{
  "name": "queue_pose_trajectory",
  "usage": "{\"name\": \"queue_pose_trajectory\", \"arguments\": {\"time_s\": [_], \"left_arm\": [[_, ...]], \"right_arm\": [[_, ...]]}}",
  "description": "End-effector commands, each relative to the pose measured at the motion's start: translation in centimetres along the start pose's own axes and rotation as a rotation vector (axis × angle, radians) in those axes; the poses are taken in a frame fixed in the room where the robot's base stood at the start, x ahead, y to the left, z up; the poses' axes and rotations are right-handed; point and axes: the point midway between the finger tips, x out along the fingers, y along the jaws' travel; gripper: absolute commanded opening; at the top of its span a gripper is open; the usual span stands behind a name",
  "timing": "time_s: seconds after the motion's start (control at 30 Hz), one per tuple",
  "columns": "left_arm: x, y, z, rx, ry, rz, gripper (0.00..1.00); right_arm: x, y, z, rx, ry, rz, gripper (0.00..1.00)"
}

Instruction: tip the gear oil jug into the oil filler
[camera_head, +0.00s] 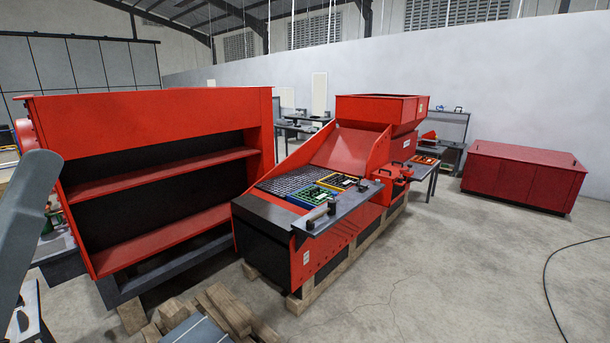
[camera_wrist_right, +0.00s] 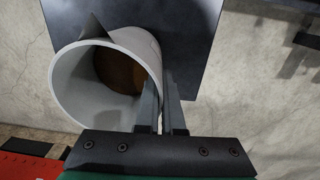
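The gear oil jug (camera_wrist_right: 68,88) is a light grey, open-topped cylinder in the right wrist view, with brown oil (camera_wrist_right: 118,70) inside and a dark pointed piece at its far rim. I cannot make out the oil filler in either view. My left gripper is not in view.
A large red shelved frame (camera_head: 150,125) is left. A red chest (camera_head: 525,175) and a black cable (camera_head: 550,280) are right. Floor between is open.

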Motion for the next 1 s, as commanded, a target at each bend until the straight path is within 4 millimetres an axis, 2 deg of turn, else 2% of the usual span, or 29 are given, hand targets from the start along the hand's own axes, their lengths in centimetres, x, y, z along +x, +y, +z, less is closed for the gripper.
{"name": "queue_pose_trajectory", "arguments": {"time_s": [0.6,1.0], "left_arm": [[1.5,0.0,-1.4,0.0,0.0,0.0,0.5],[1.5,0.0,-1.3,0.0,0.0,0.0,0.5]], "right_arm": [[-2.0,0.1,0.0,0.0,0.001,0.001,0.0],[-2.0,0.1,0.0,0.0,0.001,0.002,0.0]]}}
